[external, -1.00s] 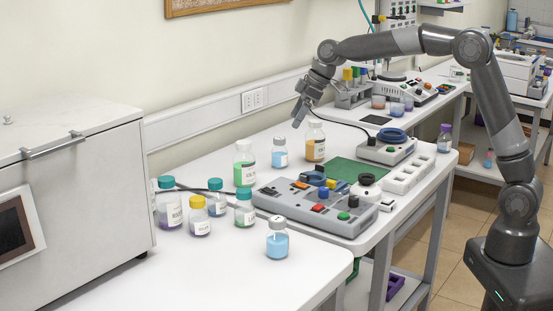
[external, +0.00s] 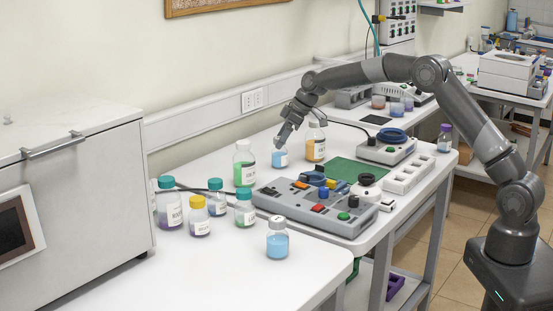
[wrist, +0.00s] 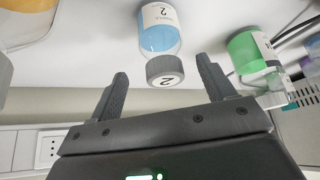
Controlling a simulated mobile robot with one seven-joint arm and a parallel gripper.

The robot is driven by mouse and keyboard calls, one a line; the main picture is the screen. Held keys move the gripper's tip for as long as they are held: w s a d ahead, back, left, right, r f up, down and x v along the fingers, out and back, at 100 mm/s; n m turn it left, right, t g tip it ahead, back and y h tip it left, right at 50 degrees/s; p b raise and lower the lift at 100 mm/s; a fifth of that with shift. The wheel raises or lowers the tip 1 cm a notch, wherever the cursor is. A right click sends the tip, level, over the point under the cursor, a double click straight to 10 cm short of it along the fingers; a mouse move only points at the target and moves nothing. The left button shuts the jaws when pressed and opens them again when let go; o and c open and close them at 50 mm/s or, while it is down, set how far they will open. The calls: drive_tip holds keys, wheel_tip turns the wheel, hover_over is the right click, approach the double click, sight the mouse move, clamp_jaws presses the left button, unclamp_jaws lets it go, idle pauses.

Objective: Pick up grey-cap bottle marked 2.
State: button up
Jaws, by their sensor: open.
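The grey-cap bottle marked 2 (wrist: 160,40) holds light blue liquid and appears upside down in the wrist view. The 2 shows on its cap and label. My gripper (wrist: 163,70) is open, and the cap appears between its two fingertips, with nothing gripped. In the external view the bottle (external: 279,160) stands on the white table, and my gripper (external: 281,143) is at its top, hiding the cap. Whether the fingers touch it cannot be told.
A green-liquid bottle (external: 244,165) stands left of it and an orange-liquid bottle (external: 316,146) right. Another blue-liquid bottle (external: 277,242) stands near the front. A grey control box (external: 322,208) and several coloured-cap bottles are nearby.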

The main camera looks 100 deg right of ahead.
sight(279, 152)
drive_tip(key=x, duration=0.5)
drive_tip(key=shift+s+a+f, duration=0.2)
drive_tip(key=shift+a, duration=0.15)
drive_tip(key=shift+c, duration=0.5)
drive_tip(key=shift+r, duration=0.1)
drive_tip(key=c, duration=1.1)
